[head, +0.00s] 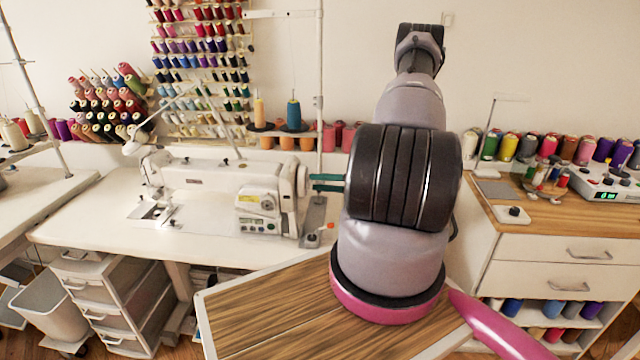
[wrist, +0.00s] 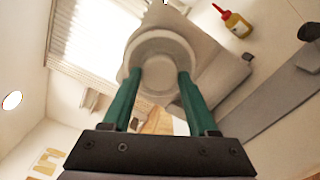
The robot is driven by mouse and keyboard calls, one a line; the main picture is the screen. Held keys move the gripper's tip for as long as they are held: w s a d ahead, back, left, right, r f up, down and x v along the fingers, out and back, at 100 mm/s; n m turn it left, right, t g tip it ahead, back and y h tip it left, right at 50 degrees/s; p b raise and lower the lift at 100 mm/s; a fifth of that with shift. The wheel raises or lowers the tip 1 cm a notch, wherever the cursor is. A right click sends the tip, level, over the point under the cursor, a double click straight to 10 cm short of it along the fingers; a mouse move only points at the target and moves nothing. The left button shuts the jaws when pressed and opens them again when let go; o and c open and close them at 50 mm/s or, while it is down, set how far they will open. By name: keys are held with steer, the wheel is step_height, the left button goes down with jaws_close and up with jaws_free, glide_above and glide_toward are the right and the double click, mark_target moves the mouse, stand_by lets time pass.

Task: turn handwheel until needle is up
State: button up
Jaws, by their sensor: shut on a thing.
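The white sewing machine (head: 220,190) stands on its white table in the head view. Its pale round handwheel (head: 303,181) is at the machine's right end. My gripper (head: 318,182) reaches it from the right with its green fingers. In the wrist view the handwheel (wrist: 160,50) is face-on, and the fingers of my gripper (wrist: 161,76) are on opposite sides of its raised middle part, shut on it. The needle area at the machine's left end is small in the head view, and I cannot tell the needle's height.
A yellow bottle with a red cap (wrist: 236,23) stands near the machine. A wood-topped table (head: 265,310) is below my arm. A wooden counter (head: 545,205) with thread spools is at right. A spool rack (head: 203,70) hangs behind the machine.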

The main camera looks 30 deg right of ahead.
steer(key=n, duration=1)
steer(key=shift+s+f+n, duration=0.1)
steer(key=shift+n, duration=0.5)
steer(key=o, duration=1.4)
steer(key=shift+c, duration=0.2)
steer(key=v, duration=1.1)
